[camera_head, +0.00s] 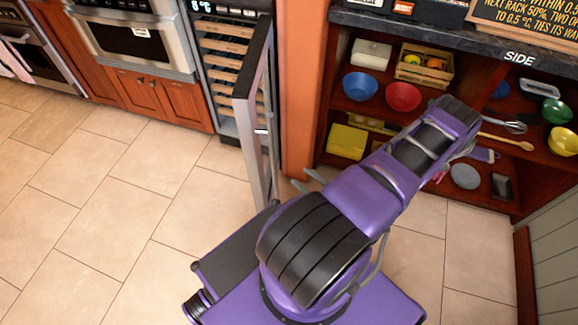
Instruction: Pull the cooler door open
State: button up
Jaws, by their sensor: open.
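The cooler (222,45) is a tall dark cabinet with wooden racks and a lit display at its top. Its silver-framed door (253,150) stands wide open, swung out from the cooler's right side toward me. The racks show to the left of the door. My gripper (308,182) seems to be the grey fingertips showing just right of the door, over the floor, apart from it in the picture. My purple arm hides the rest of the gripper. The fingers look spread, with nothing seen between them.
An open shelf unit (330,115) with bowls, a crate of fruit and utensils stands at right, behind my arm. An orange pillar (300,80) separates it from the cooler. An oven (135,40) is at left. The tiled floor (110,210) at left is clear.

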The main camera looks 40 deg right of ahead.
jog(key=shift+s+d, duration=0.15)
jog(key=shift+s, duration=1)
jog(key=shift+s+d, duration=0.1)
jog(key=shift+s, duration=1)
jog(key=shift+r, duration=0.1)
